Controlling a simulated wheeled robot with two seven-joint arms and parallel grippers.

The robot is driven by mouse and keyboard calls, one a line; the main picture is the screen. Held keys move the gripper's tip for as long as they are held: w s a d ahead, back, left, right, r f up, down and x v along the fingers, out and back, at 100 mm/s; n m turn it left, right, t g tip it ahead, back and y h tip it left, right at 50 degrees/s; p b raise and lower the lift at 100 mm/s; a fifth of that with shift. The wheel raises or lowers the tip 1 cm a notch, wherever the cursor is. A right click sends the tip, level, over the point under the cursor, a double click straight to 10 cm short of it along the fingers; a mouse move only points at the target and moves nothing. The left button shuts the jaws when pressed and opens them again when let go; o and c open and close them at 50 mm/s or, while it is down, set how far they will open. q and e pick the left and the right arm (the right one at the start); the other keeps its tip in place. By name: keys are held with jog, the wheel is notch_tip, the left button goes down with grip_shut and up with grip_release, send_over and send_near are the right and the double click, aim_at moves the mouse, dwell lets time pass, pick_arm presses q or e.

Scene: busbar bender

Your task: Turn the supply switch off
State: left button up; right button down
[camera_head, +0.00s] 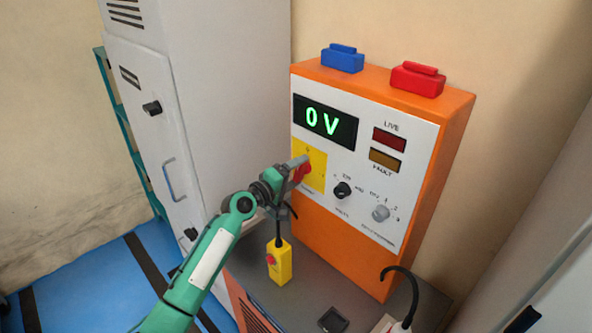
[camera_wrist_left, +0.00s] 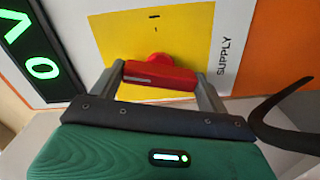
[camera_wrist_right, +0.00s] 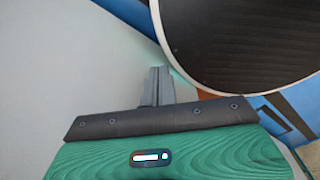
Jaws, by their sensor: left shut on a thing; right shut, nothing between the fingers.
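The supply switch is a red bar handle (camera_head: 302,173) on a yellow plate (camera_head: 316,178) at the left of the orange power unit (camera_head: 345,240). My left gripper (camera_head: 296,172) is at the switch and partly covers it in the head view. In the left wrist view the red handle (camera_wrist_left: 160,76) lies between the fingers of my left gripper (camera_wrist_left: 160,80), spanning from one to the other, with the SUPPLY label beside the plate. The display (camera_head: 325,122) reads 0 V. My right gripper (camera_wrist_right: 157,87) is shut and empty in the right wrist view, away from the switch.
A yellow pendant (camera_head: 279,262) with a red button hangs below my left gripper. A grey cabinet (camera_head: 150,110) stands at left. Blue (camera_head: 342,58) and red (camera_head: 417,79) blocks top the unit.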

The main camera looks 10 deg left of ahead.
pick_arm(q)
jog(key=shift+n+p, duration=0.55)
jog(key=shift+n, duration=0.85)
jog(key=shift+n, duration=0.3)
jog(key=o, duration=1)
jog(key=shift+b+v, duration=1.95)
jog(key=shift+v, duration=5)
jog(key=shift+f, duration=0.1)
